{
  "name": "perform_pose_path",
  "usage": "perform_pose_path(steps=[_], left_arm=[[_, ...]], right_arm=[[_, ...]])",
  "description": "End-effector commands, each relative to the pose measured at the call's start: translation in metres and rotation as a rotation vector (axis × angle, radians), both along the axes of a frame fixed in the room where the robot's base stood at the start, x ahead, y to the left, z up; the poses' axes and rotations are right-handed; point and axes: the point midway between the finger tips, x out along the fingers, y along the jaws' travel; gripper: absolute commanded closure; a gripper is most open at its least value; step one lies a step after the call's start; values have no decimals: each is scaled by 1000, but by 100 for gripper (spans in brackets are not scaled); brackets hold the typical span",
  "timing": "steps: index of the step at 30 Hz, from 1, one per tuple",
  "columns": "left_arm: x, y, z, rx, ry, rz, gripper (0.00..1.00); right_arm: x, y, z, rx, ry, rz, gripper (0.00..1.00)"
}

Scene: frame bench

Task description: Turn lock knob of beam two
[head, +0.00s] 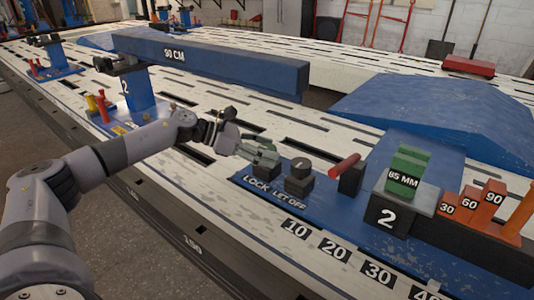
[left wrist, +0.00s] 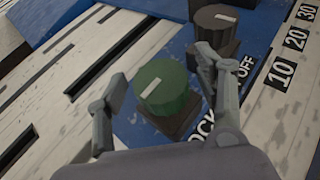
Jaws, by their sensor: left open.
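The lock knob (left wrist: 166,92) is round and green with a pale mark on top, on a dark square base beside the LOCK label (head: 257,185). In the left wrist view it sits between the two open fingers of my left gripper (left wrist: 160,82), with a visible gap to the left finger. I cannot tell whether the right finger touches it. In the head view my left gripper (head: 257,153) largely hides the knob. The dark let-off knob (head: 301,168) stands just to its right, outside the fingers. My right gripper is not in view.
A red-handled lever (head: 345,165) and a green 85 MM block (head: 408,168) on a box marked 2 stand to the right. The long blue 90 CM beam (head: 210,65) spans behind my arm. A blue ramp (head: 440,115) lies at the back right.

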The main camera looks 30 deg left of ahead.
Motion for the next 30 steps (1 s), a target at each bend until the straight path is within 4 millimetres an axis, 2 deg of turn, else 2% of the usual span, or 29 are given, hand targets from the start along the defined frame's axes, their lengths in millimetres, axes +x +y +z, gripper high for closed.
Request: perform_pose_path(steps=[10, 30], left_arm=[[2, -3, -1, 0, 0, 0, 37], [2, -2, -1, 0, 0, 1, 82]], right_arm=[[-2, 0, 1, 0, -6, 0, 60], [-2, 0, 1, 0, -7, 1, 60]])
